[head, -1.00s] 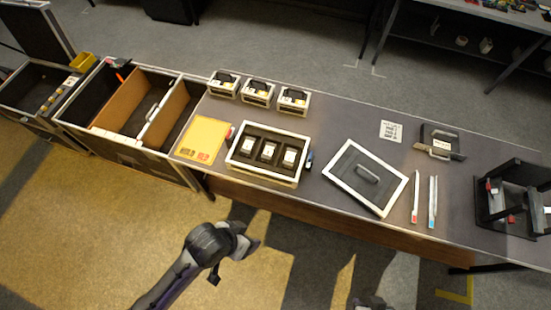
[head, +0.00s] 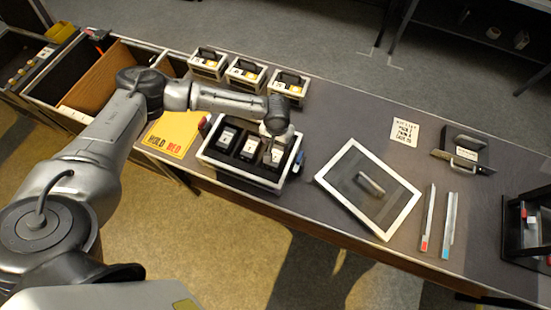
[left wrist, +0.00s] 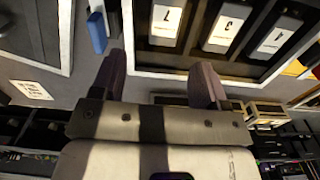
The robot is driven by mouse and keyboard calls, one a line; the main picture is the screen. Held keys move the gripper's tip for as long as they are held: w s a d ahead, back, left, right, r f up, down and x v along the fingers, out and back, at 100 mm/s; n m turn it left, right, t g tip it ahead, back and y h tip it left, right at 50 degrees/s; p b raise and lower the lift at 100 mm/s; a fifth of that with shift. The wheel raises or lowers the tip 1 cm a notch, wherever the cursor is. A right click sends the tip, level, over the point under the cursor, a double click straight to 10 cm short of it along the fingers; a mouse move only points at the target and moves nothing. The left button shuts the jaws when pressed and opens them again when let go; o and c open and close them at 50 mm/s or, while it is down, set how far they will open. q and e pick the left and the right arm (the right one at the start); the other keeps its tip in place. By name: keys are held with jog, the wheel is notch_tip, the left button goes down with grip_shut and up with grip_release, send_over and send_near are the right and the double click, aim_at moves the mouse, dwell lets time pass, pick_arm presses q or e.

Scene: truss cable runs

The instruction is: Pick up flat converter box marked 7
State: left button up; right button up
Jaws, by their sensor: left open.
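Three flat dark boxes with white labels sit side by side in a white-rimmed tray (head: 207,157). The right-hand box (head: 275,153) in the head view is the left one (left wrist: 165,22) in the left wrist view; its mark looks like an upside-down 7. The middle box (head: 249,147) and left box (head: 226,138) have other marks that I cannot read surely. My left gripper (left wrist: 158,78) is open and empty, pointing down above the tray's far rim near the right-hand box. My right gripper is not in view.
Three handled boxes (head: 248,75) stand behind the tray. A blue item (left wrist: 97,32) sits by the tray's right side. A white-framed lid (head: 338,189) lies to the right, a yellow sheet (head: 172,132) to the left.

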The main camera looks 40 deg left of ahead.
pick_arm(q)
jog(key=a+f, duration=0.1)
jog(key=a, duration=0.1)
jog(key=b, duration=0.1)
send_over(276, 156)
jog(key=shift+n, duration=0.3)
jog(key=f, duration=0.6)
jog(key=shift+a+f, duration=0.2)
jog(key=shift+f, duration=1.15)
jog(key=shift+d+f+b, duration=0.1)
jog(key=shift+f+b, duration=0.3)
jog(key=shift+f, duration=1.7)
jog(key=c, duration=0.8)
jog(key=shift+r, duration=0.1)
jog(key=shift+c, duration=0.2)
